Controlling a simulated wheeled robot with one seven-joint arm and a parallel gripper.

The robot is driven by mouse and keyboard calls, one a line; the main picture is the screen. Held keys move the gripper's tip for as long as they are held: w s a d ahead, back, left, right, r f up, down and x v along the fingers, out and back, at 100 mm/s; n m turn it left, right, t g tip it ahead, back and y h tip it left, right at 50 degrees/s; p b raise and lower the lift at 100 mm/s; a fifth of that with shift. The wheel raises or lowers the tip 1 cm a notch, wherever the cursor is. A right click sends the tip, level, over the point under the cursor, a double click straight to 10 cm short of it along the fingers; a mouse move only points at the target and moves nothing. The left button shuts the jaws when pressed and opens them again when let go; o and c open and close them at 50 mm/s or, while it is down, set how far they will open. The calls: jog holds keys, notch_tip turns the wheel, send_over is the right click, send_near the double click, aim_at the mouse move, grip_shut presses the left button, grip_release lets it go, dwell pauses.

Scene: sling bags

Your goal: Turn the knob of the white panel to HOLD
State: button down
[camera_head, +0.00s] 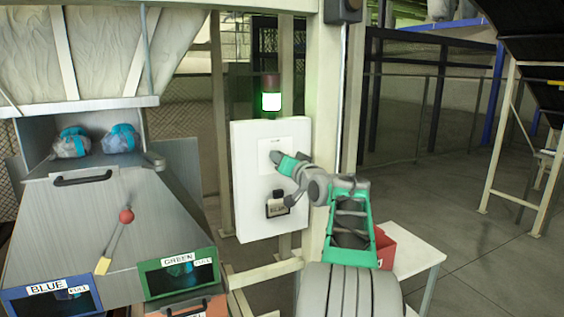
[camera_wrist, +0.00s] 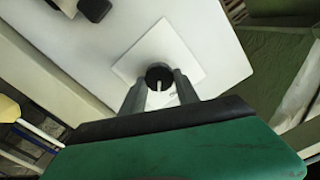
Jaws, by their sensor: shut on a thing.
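The white panel (camera_head: 247,205) stands upright on a post in the middle of the head view, and its face fills much of the wrist view (camera_wrist: 222,62). A dark round knob (camera_wrist: 159,74) with a pale pointer mark sits on a white square plate (camera_wrist: 190,48). My gripper (camera_wrist: 160,88) is shut on the knob, one finger on each side of it. In the head view my gripper (camera_head: 277,157) covers the knob. The lettering on the plate is too small to read, so the setting cannot be told.
A lit green-white lamp (camera_head: 271,101) stands above the panel. A red box (camera_head: 385,247) sits on a white table (camera_head: 425,258) at right.

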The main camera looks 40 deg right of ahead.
jog(key=m+p, duration=0.1)
jog(key=m, duration=0.8)
jog(key=shift+d+p, duration=0.1)
jog(key=shift+p, duration=0.3)
jog(key=shift+f+m, duration=0.1)
jog(key=shift+m, duration=0.2)
jog(key=c, duration=0.9)
grip_release()
jog(key=b+v, duration=0.2)
jog(key=v, duration=0.5)
jog(key=shift+s, duration=0.4)
